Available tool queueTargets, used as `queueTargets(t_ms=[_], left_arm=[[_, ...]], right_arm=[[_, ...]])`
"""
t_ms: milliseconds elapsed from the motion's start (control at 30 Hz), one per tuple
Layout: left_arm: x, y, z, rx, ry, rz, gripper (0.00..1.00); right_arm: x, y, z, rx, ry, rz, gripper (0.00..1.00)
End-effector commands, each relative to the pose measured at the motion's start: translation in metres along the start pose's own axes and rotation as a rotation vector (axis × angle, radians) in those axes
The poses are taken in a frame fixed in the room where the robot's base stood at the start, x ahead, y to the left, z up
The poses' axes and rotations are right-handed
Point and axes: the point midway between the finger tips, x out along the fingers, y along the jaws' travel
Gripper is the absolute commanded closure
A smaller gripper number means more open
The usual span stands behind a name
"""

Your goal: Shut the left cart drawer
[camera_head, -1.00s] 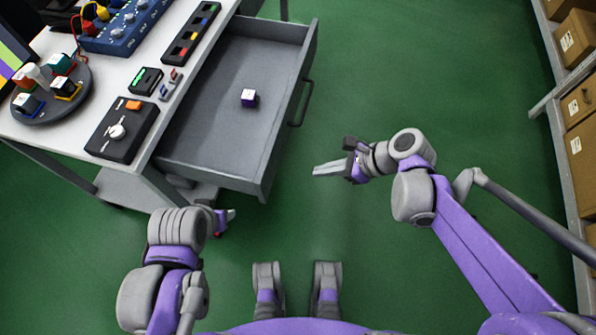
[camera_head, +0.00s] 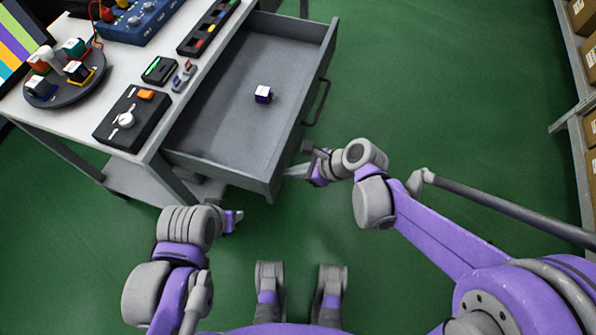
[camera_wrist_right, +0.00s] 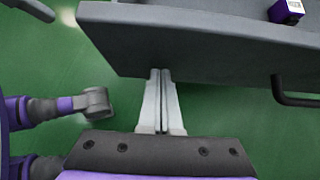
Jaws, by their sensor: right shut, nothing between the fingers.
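The grey cart drawer (camera_head: 301,108) stands pulled out from the white-topped cart. Its dark bar handle (camera_head: 317,103) is on the front panel; the handle also shows in the right wrist view (camera_wrist_right: 292,97). A small purple and white cube (camera_head: 263,94) lies inside. My right gripper (camera_head: 289,172) is shut and empty at the drawer front's near end. In the right wrist view its closed fingers (camera_wrist_right: 160,78) reach the lower edge of the front panel (camera_wrist_right: 200,45); contact is unclear. My left gripper (camera_head: 237,216) hangs near the cart's near corner, its jaw opening too small to tell.
The cart top (camera_head: 65,119) holds a round dark tray (camera_head: 60,101) with several blocks, a black switch box (camera_head: 133,120) and a blue panel with knobs. Shelves with cardboard boxes (camera_head: 590,65) stand at the right. Green floor (camera_head: 430,90) is free between.

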Motion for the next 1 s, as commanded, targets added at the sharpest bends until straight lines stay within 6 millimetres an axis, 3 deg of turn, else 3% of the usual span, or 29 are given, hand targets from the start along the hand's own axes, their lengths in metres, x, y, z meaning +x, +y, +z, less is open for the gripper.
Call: queueTargets(t_ms=[267,467,667,1000], left_arm=[[0.0,0.0,0.0,0.0,0.0,0.0,0.5],[0.001,0.0,0.0,0.0,0.0,0.0,0.5],[0.003,0.0,0.001,0.0,-0.001,0.0,0.5],[0.005,0.0,0.002,0.0,-0.002,0.0,0.5]], right_arm=[[0.001,0.0,0.001,-0.001,0.0,0.0,1.0],[0.012,0.001,0.012,-0.002,-0.002,0.002,1.0],[0.04,0.001,0.04,-0.005,-0.003,0.004,1.0],[0.106,0.002,0.106,-0.005,-0.002,0.004,1.0]])
